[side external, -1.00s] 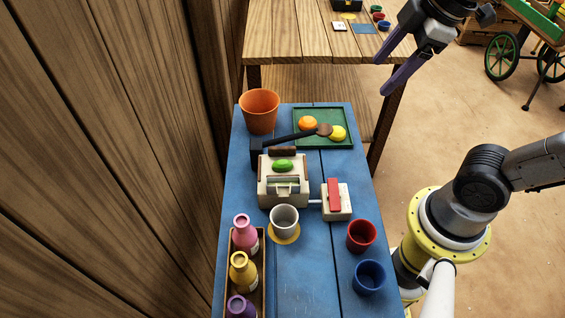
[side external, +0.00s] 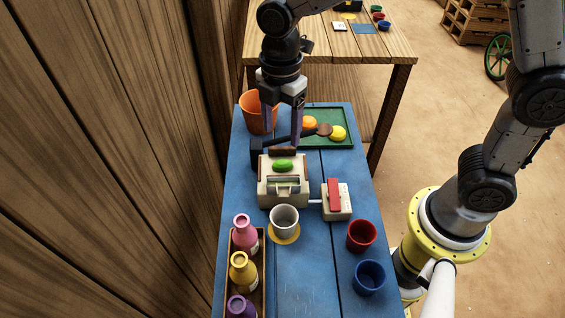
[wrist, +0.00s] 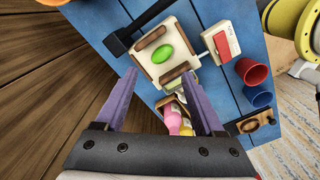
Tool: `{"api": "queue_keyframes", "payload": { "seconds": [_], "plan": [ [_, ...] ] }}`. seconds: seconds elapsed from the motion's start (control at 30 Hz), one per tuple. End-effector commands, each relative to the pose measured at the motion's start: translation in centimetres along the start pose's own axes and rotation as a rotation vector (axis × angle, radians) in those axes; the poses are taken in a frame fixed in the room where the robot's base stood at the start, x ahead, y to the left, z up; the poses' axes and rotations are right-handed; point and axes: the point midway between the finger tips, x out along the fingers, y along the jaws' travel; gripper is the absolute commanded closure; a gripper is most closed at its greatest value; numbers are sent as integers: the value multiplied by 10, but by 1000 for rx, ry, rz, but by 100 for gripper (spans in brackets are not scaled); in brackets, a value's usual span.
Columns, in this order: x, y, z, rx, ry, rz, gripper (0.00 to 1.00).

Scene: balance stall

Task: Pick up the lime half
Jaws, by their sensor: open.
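The green lime half (side external: 282,166) sits on top of the cream press (side external: 270,196), between its brown pads. In the wrist view the lime half (wrist: 163,50) lies beyond my fingertips, on the cream body of the press (wrist: 187,36). My gripper (side external: 282,140) is open and empty, above and behind the press in the side view. Its two purple fingers (wrist: 166,92) are spread apart in the wrist view, with nothing between them touching. The lime half is apart from the fingers.
A black lever (side external: 275,142) lies behind the press. A green tray (side external: 340,115) with orange and yellow fruit is at the back right, an orange bucket (side external: 252,112) at the back left. A white cup (side external: 284,219), a red-handled box (side external: 336,204) and bottles (side external: 243,270) stand in front.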

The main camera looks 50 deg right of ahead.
Motion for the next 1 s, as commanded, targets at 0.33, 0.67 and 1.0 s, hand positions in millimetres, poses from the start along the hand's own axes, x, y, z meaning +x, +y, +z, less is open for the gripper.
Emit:
{"api": "queue_keyframes", "payload": {
  "seconds": [0.33,0.67,1.0],
  "plan": [
    [38,-1,0,1,0,-1,30],
    [79,-4,-2,1,-1,-2,30],
    [88,-4,-2,1,0,1,30]
  ]
}}
